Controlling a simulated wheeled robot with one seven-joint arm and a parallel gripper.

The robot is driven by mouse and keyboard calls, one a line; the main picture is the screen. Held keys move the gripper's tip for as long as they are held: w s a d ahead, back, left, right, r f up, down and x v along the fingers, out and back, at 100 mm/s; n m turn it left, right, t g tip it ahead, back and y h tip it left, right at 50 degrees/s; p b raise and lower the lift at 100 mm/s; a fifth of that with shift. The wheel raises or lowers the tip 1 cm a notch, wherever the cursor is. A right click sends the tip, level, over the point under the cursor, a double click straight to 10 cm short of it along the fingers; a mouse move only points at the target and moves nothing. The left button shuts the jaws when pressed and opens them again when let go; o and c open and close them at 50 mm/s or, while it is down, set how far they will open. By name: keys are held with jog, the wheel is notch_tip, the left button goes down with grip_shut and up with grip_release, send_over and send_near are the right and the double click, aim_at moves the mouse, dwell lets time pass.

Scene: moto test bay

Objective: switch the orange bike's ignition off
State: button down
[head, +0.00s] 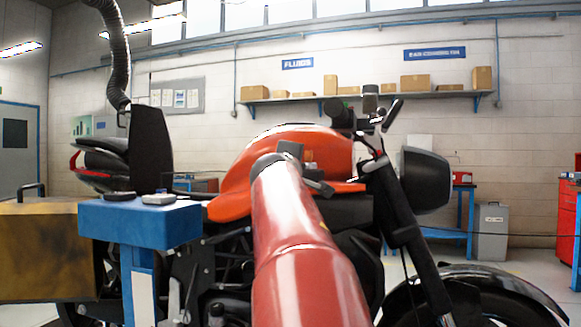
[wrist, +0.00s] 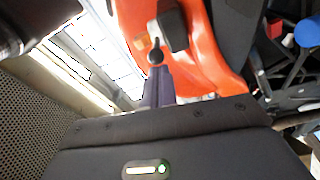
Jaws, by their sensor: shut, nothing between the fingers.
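The orange bike (head: 240,178) stands side-on across the head view, with its handlebar and headlight to the right. Its orange bodywork also fills the upper middle of the wrist view (wrist: 205,62). A dark block (wrist: 172,30) sits against that bodywork. Beside it is a small dark round-headed part (wrist: 156,56) on a thin stem, perhaps the ignition key; its setting cannot be read. My gripper (wrist: 157,72) is shut and empty, its fingertips right at this round part; whether they touch is unclear.
A blue stand (head: 150,228) with small items on top is at the left, close to the bike. A ribbed hose (head: 118,60) hangs at upper left. A shelf with boxes (head: 415,84) runs along the back wall. A grey bin (head: 492,232) and red cabinet (head: 568,220) stand at right.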

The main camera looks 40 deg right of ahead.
jog(key=shift+s+d, duration=0.25)
jog(key=shift+s, duration=0.1)
jog(key=b+v, duration=0.2)
jog(key=v, duration=0.5)
jog(key=shift+a, duration=0.6)
